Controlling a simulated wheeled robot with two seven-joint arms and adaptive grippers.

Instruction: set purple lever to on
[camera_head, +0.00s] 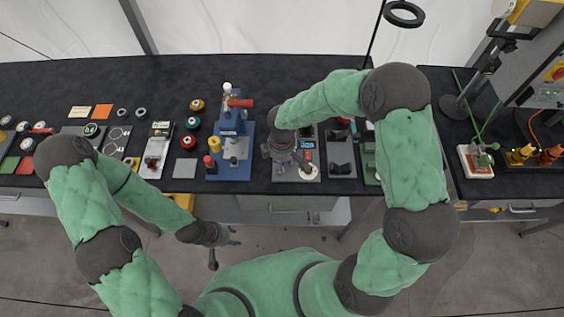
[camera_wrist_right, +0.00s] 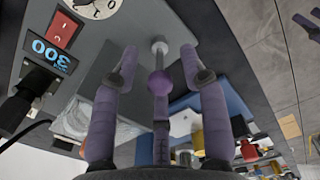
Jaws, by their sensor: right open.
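The purple lever shows in the right wrist view as a round purple knob (camera_wrist_right: 160,82) on a thin pale rod. The rod rises from a grey instrument panel (camera_wrist_right: 85,45). My right gripper (camera_wrist_right: 157,65) is open, with its fingers spread around the knob and a visible gap on either side. In the head view my right gripper (camera_head: 291,160) is over the instrument panel (camera_head: 308,177) and hides much of it, including the lever. My left gripper (camera_head: 224,244) is open and empty, low in front of the table's front edge.
The panel carries a red rocker switch (camera_wrist_right: 63,29), a blue display (camera_wrist_right: 46,56) and a round dial (camera_wrist_right: 92,5). A blue press-like device (camera_head: 231,150) stands left of it and a dark block (camera_head: 340,155) right. The dark table (camera_head: 60,90) is clear toward the back.

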